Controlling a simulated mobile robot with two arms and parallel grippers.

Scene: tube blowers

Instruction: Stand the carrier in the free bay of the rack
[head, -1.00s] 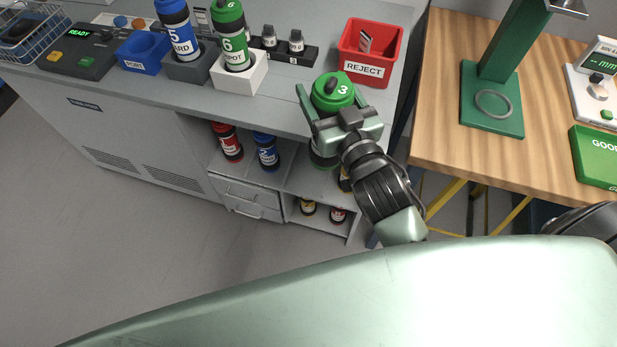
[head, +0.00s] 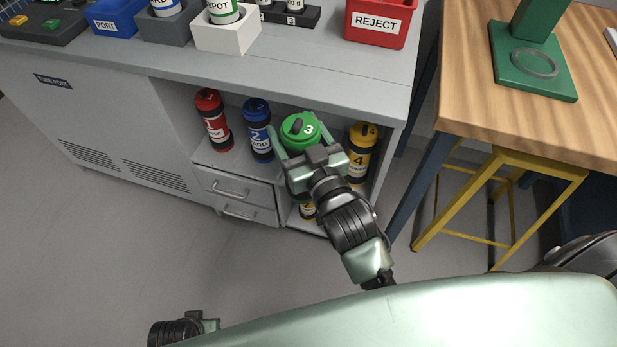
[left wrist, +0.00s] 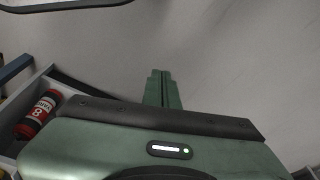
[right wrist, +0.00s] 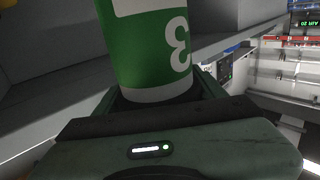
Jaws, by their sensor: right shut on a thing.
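The carrier (head: 300,128) is a green canister marked 3. My right gripper (head: 304,146) is shut on it and holds it upright; its green and white body fills the top of the right wrist view (right wrist: 150,50). The rack is the open shelf (head: 229,155) under the grey bench. Red carrier 1 (head: 213,120), blue carrier 2 (head: 258,130) and yellow carrier 4 (head: 360,152) stand there. The held carrier shows between 2 and 4, at the gap; its base is hidden by my gripper. My left gripper (left wrist: 163,90) is shut and empty, away from the rack.
The bench top edge (head: 300,82) overhangs the shelf. A red carrier (left wrist: 38,115) shows in the left wrist view. A wooden table (head: 460,80) and yellow stool (head: 515,165) stand right.

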